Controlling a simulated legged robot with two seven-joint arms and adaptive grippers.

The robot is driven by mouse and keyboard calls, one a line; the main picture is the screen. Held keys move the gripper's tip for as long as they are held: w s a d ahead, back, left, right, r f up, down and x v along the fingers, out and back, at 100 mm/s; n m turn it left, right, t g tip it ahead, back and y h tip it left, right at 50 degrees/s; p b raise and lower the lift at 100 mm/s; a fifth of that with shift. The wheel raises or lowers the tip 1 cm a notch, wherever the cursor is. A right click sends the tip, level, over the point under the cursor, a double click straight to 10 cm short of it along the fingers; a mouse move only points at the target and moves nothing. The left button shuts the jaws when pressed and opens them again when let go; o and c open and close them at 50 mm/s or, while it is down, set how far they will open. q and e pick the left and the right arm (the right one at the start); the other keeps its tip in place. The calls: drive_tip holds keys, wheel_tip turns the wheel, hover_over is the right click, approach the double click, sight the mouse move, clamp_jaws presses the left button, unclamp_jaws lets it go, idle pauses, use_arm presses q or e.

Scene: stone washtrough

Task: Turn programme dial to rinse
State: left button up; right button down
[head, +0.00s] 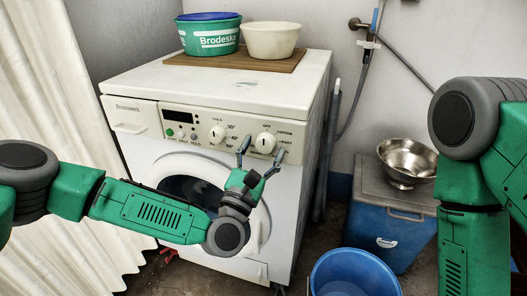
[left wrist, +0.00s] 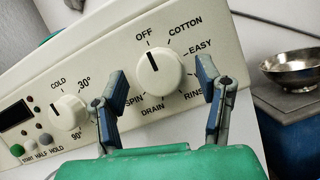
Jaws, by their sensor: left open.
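The programme dial (head: 265,143) is the right-hand white knob on the washing machine's front panel. In the left wrist view the dial (left wrist: 159,69) has its dark pointer line toward OFF. The RINSE label (left wrist: 193,95) is at its lower right, partly hidden by a finger. My left gripper (head: 261,154) is open just in front of the panel. In the left wrist view its fingers (left wrist: 160,95) stand to either side of the dial's lower part, apart from it and empty. My right arm shows at the right edge of the head view, but its gripper is out of view.
A temperature knob (head: 217,133) sits left of the dial. Tubs (head: 209,40) and (head: 270,42) stand on a board on top of the washing machine (head: 215,85). A metal bowl (head: 407,160) rests on a blue-grey box (head: 385,225). A blue bucket (head: 355,272) stands in front.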

use_arm(q)
drive_tip(key=c, duration=1.1)
